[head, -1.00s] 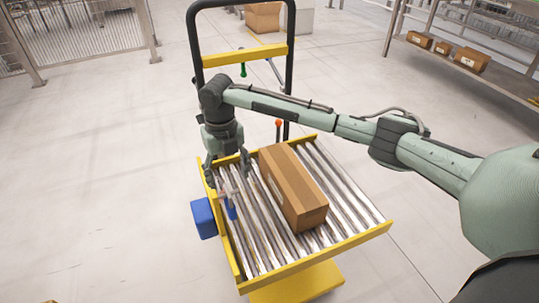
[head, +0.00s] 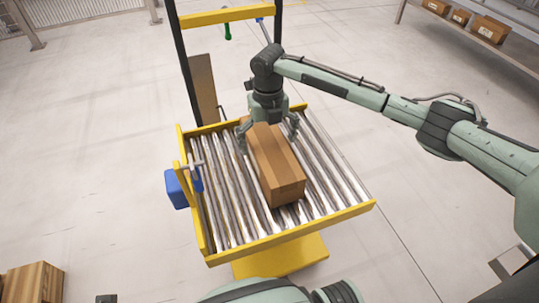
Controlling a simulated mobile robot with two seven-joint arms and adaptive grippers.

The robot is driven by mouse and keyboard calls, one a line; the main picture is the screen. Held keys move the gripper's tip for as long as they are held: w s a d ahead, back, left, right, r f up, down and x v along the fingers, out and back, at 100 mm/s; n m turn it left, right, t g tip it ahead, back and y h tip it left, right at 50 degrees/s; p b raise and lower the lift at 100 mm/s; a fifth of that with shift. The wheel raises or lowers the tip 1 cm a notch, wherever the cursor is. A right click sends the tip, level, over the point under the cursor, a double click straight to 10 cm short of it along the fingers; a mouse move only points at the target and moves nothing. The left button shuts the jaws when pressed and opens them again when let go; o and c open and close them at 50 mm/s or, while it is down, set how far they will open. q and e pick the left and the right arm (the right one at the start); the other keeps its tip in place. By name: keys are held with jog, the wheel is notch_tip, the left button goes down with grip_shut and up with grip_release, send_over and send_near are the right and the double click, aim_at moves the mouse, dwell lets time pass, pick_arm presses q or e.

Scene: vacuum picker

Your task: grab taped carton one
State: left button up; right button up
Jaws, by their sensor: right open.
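The taped carton (head: 276,172), a long brown box with a paler tape strip along its top, lies on the metal rollers of the yellow-framed cart (head: 290,236). My right gripper (head: 268,130) points down over the carton's far end, with one finger on each side of it. The fingers are open; I cannot tell whether they touch the carton. My left gripper is not in view; a piece of my own body shows at the bottom edge.
A blue box (head: 179,190) hangs on the cart's left side. The cart's dark upright handle (head: 182,62) with a yellow crossbar stands behind the rollers. Small cartons (head: 490,28) sit on a shelf at the upper right. A wooden crate (head: 34,282) is at lower left. Open floor surrounds the cart.

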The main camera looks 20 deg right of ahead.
notch_tip(320, 180, down, 5)
jog(key=shift+s+d+f, duration=0.1)
jog(key=shift+s+d, duration=0.05)
jog(key=c, duration=1.6)
jog(key=shift+c, duration=0.7)
jog(key=shift+r, duration=0.2)
